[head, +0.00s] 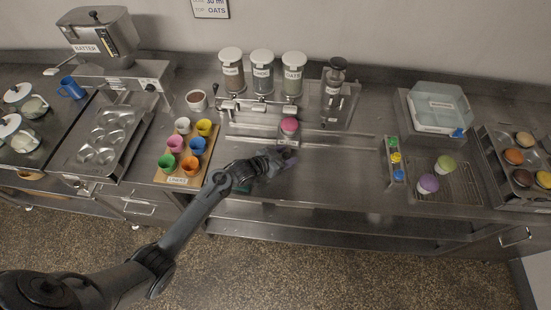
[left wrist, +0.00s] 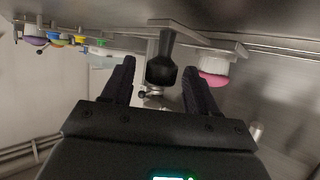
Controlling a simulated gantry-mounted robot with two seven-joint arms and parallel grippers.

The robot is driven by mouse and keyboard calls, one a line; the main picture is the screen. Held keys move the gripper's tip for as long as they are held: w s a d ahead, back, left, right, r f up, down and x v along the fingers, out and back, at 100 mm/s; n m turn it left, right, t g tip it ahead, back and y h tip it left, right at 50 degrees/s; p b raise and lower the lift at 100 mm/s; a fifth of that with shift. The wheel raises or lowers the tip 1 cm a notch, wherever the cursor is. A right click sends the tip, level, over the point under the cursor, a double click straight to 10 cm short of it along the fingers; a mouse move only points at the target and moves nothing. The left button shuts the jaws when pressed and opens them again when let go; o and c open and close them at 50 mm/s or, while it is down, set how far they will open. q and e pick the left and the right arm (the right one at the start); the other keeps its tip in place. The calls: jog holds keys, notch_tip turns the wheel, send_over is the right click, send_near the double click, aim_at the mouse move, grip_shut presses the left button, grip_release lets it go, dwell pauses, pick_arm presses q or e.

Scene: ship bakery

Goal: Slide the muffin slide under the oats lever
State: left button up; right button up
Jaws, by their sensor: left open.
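A pink-topped muffin (head: 289,125) in a white cup sits on the metal slide rails in front of the dispensers, below the jar labelled OATS (head: 293,75). The oats lever is too small to make out clearly. My left gripper (head: 284,157) is open just in front of the muffin. In the left wrist view, which looks upside down, a dark knob (left wrist: 161,72) on a metal stem shows between the open fingers, apart from both. The slide plate (left wrist: 200,40) and the pink muffin (left wrist: 214,76) are beside it. My right gripper is not in view.
Two more lidded jars (head: 231,70) stand left of the oats. A board with coloured cups (head: 184,150) lies left of my gripper. A strip with coloured buttons (head: 395,158) and a rack with two muffins (head: 470,185) are at the right. The counter between is clear.

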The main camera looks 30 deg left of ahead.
pick_arm(q)
jog(key=v, duration=1)
jog(key=shift+s, duration=0.2)
